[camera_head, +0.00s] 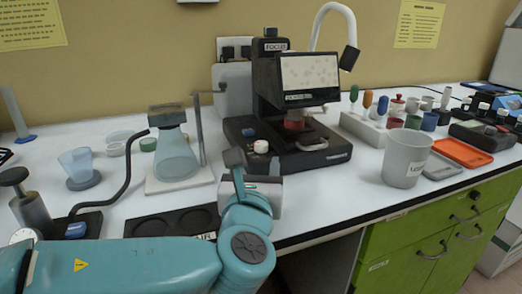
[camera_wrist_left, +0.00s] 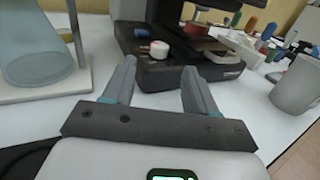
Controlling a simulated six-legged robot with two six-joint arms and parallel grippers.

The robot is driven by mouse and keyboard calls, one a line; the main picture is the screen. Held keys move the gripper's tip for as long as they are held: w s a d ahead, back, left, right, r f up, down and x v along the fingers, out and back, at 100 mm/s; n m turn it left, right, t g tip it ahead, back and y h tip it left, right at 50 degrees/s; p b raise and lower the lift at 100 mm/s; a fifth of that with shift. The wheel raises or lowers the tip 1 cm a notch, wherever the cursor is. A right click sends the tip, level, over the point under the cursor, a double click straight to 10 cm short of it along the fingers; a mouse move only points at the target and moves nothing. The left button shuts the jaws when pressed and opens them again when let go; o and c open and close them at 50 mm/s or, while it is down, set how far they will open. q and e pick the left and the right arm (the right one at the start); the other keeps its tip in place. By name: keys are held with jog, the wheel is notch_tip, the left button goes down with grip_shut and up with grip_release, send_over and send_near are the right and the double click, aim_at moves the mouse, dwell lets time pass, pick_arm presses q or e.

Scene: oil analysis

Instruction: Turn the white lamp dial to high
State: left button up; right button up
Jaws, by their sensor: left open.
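The white lamp dial (camera_head: 261,147) sits on the front left of the black microscope base (camera_head: 320,156). In the left wrist view the white dial (camera_wrist_left: 159,49) shows ahead, between and beyond the two fingertips. My left gripper (camera_head: 236,165) is in front of the microscope, just left of and nearer than the dial. In the left wrist view my left gripper (camera_wrist_left: 158,75) has its fingers apart with nothing between them. The dial's setting marks are too small to read. My right gripper is not in view.
A flask (camera_head: 176,158) on a white stand is left of the microscope. A grey cup (camera_head: 406,160) stands to the right, beside an orange tray (camera_head: 461,153). A dark tray with round wells (camera_head: 172,222) lies near the front edge. The bench between microscope and cup is clear.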

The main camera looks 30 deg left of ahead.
aim_at(260, 147)
pick_arm(q)
jog(key=x, duration=0.8)
jog(key=shift+w+a+b, duration=0.1)
jog(key=shift+w+b, duration=0.2)
jog(key=shift+b, duration=0.05)
jog(key=c, duration=1.1)
